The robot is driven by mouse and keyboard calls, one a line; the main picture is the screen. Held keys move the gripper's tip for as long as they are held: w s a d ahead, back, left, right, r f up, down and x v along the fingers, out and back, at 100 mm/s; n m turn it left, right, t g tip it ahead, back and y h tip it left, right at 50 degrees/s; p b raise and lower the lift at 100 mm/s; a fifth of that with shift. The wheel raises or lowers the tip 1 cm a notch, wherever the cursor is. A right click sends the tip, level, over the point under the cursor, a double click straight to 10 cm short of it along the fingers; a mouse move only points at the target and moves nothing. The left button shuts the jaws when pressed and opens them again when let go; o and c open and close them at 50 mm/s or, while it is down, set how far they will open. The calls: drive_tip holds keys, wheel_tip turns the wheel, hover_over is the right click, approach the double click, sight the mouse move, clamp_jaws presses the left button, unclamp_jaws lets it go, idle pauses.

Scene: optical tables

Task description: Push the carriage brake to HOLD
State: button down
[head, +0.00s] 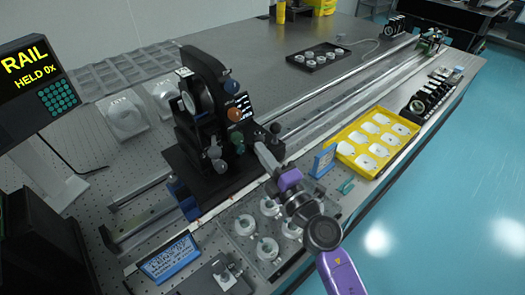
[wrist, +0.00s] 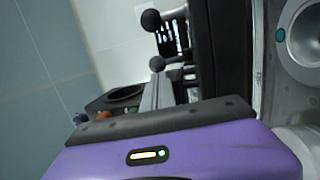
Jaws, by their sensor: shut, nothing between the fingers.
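The black carriage (head: 205,115) stands on the long rail, with several coloured ball knobs on its front and side. A black ball knob (head: 275,128) sticks out at its right side, close to my gripper. The wrist view shows two black ball knobs, an upper one (wrist: 151,19) and a lower one (wrist: 157,63). Which lever is the brake, and any HOLD mark, I cannot make out. My gripper (head: 262,150) is shut and empty at the carriage's right side. Whether it touches a knob is unclear.
A monitor (head: 35,75) at the left reads "RAIL HELD 0x". A yellow tray (head: 375,143) of white pieces and a blue sign (head: 323,161) lie right of my arm. Round mounts (head: 270,207) and another blue sign (head: 170,258) are in front. The rail (head: 340,80) runs clear to the back right.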

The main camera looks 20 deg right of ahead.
drive_tip(key=shift+r+p, duration=0.25)
drive_tip(key=shift+p, duration=0.55)
drive_tip(key=p, duration=0.2)
drive_tip(key=g+p, duration=0.1)
drive_tip(key=p, duration=0.1)
drive_tip(key=shift+w+a+r, duration=0.1)
drive_tip(key=shift+w+r, duration=0.2)
drive_tip(key=shift+r, duration=0.1)
drive_tip(key=p, duration=0.2)
drive_tip(key=shift+w+r+p, duration=0.15)
drive_tip(key=shift+w+p, duration=0.05)
drive_tip(key=shift+p, duration=0.1)
drive_tip(key=shift+w+a+r+p, duration=0.1)
drive_tip(key=shift+w+r+p, duration=0.15)
drive_tip(key=shift+p, duration=0.45)
drive_tip(key=shift+w+a+r+p, duration=0.15)
drive_tip(key=shift+w+r+p, duration=0.3)
drive_tip(key=shift+p, duration=0.15)
drive_tip(key=shift+w+a+p, duration=0.2)
drive_tip(key=shift+w+p, duration=0.15)
drive_tip(key=shift+w, duration=0.15)
drive_tip(key=shift+s, duration=0.15)
drive_tip(key=s+d, duration=0.1)
drive_tip(key=s, duration=0.6)
drive_tip(key=shift+s+f, duration=0.15)
drive_tip(key=shift+s, duration=0.1)
